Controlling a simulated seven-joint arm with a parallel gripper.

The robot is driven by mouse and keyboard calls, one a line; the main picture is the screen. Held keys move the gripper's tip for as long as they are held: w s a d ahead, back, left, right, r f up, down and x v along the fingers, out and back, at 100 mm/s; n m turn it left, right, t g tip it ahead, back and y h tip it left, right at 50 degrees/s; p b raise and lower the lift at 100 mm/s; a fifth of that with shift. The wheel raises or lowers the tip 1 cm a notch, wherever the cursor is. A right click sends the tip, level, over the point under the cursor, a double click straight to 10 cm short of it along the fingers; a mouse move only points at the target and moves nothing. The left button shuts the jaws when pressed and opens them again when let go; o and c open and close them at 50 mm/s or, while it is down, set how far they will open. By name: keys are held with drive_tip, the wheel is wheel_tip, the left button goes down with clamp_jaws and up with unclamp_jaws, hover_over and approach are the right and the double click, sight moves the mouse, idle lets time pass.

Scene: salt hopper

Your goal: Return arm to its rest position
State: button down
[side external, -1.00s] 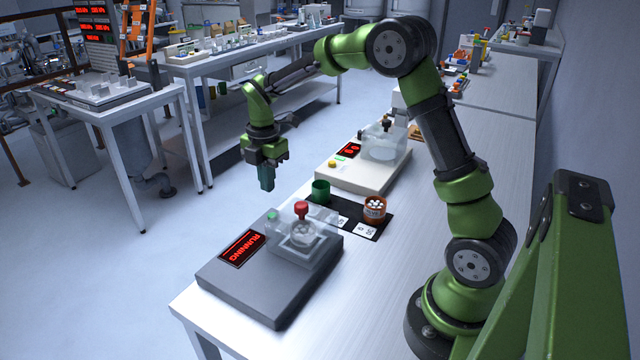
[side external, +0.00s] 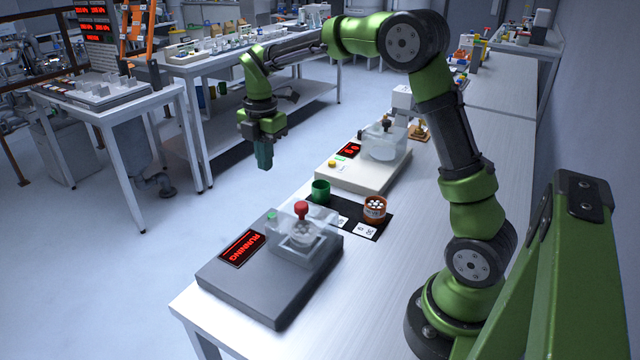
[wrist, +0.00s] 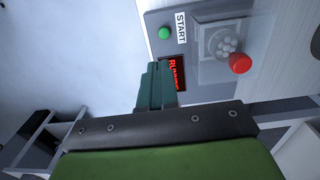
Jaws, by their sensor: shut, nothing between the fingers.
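My gripper (side external: 264,156) hangs in the air in the side external view, past the left edge of the bench and higher than the machines. Its dark green fingers point down, are shut and hold nothing. The fingers (wrist: 157,86) also show in the wrist view, closed together. The arm reaches up and out to the left from its base at the bench's right side.
A grey machine (side external: 225,280) with a lit "RUNNING" display and red knob (side external: 301,209) stands at the front. A cream machine (side external: 345,180) stands behind it. Between them a black mat (side external: 380,227) bears a green cup (side external: 321,191) and an orange-brown container (side external: 375,209) with white pieces.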

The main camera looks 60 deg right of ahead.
drive_tip(key=s+a+r+m+t, duration=0.2)
drive_tip(key=s+a+m, duration=0.1)
drive_tip(key=s+m, duration=0.4)
drive_tip(key=s+a+r+m+t+y, duration=0.1)
drive_tip(key=s+a+r+m+t, duration=0.1)
drive_tip(key=s+m, duration=0.5)
drive_tip(key=s+a+r+m+t+y, duration=0.1)
drive_tip(key=s+a+r+m+t, duration=0.1)
drive_tip(key=s+m, duration=0.6)
drive_tip(key=a+t, duration=0.1)
drive_tip(key=a, duration=0.1)
drive_tip(key=shift+a+r, duration=0.35)
drive_tip(key=c, duration=1.8)
unclamp_jaws()
idle(0.9)
